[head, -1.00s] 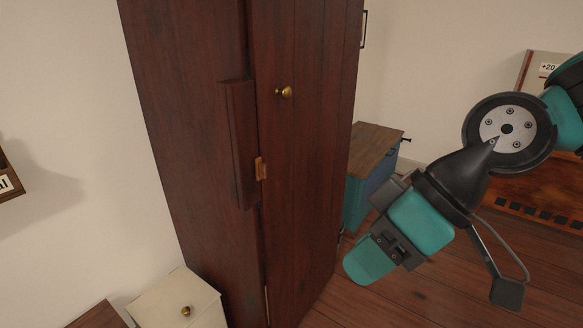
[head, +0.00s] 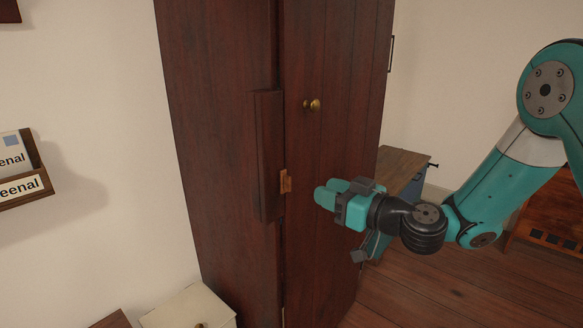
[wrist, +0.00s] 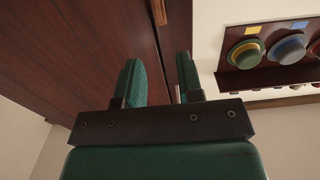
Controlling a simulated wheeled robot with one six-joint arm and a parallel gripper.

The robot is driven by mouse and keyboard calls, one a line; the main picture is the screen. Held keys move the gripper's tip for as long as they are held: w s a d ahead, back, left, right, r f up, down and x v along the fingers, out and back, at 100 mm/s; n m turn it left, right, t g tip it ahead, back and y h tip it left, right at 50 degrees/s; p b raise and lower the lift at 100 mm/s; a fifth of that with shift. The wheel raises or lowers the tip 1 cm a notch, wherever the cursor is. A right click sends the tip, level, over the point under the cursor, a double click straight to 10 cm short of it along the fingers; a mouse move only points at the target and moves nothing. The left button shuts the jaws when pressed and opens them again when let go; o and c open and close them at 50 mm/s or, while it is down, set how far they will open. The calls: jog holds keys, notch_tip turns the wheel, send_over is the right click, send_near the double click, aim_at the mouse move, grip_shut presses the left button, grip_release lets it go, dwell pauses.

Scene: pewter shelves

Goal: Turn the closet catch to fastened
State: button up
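The tall dark-brown closet (head: 335,150) stands in the middle of the head view. Its catch (head: 285,182), a small lighter-wood piece, looks upright beside the door seam, below the brass knob (head: 312,105). My gripper (head: 328,194) is just right of the catch in the head view, with its fingers pointing toward the closet. In the wrist view the catch (wrist: 158,12) shows at the top edge, beyond the fingertips. The fingers are apart with nothing between them in the wrist view, so my gripper (wrist: 158,68) is open. I cannot tell any contact.
A dark vertical wooden strip (head: 267,155) stands out just left of the catch. A blue cabinet with a wooden top (head: 402,165) is behind my gripper. A small cream cabinet (head: 190,308) stands at lower left. Hats hang on a rack (wrist: 275,55) in the wrist view.

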aim_at(290, 177)
jog(key=p+x, duration=0.3)
jog(key=x, duration=0.7)
jog(key=shift+w+a+p, duration=0.1)
jog(key=shift+p, duration=0.25)
jog(key=shift+c, duration=0.2)
grip_shut()
